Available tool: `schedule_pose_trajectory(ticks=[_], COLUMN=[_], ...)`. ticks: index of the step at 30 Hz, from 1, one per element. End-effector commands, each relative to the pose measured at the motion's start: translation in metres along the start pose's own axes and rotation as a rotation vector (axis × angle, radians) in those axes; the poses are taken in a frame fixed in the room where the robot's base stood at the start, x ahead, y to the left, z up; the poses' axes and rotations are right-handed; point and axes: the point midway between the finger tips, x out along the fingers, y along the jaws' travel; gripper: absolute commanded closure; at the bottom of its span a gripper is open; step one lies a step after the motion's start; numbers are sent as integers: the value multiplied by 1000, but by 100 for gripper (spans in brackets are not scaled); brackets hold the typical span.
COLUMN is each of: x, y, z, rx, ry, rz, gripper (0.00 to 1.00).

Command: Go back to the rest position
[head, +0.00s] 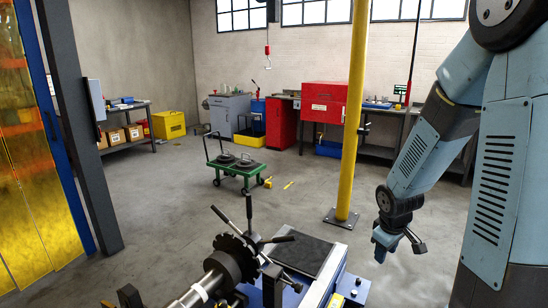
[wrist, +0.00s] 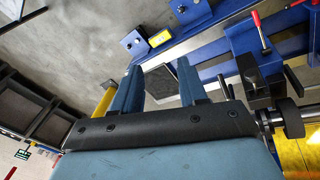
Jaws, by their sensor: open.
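My gripper (head: 399,247) hangs at the end of my blue-grey arm, right of the balancing machine in the head view. In the wrist view its two blue fingers (wrist: 156,76) stand apart with nothing between them. The dark rotor (head: 236,260) with several black levers sits on its shaft at the bottom centre of the head view. A blue machine frame (head: 357,290) with a dark flat pad (head: 303,254) lies beside it. In the wrist view, the blue frame (wrist: 205,48) and a red-handled clamp (wrist: 259,28) lie beyond the fingers.
A yellow post (head: 352,130) stands behind my gripper. A green cart (head: 240,168) with dark discs stands on the floor further back. Red cabinets (head: 325,100) and benches line the back wall. A yellow screen (head: 35,170) is at the left. The floor between is mostly clear.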

Motion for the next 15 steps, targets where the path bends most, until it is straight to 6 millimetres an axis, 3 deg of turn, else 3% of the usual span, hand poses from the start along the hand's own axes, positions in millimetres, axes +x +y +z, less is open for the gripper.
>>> schedule_pose_trajectory(ticks=[3, 15], x=[-36, -142], y=[1, -17], z=[-1, 10], rx=[57, 267], ry=[10, 70], rz=[38, 96], gripper=[58, 58])
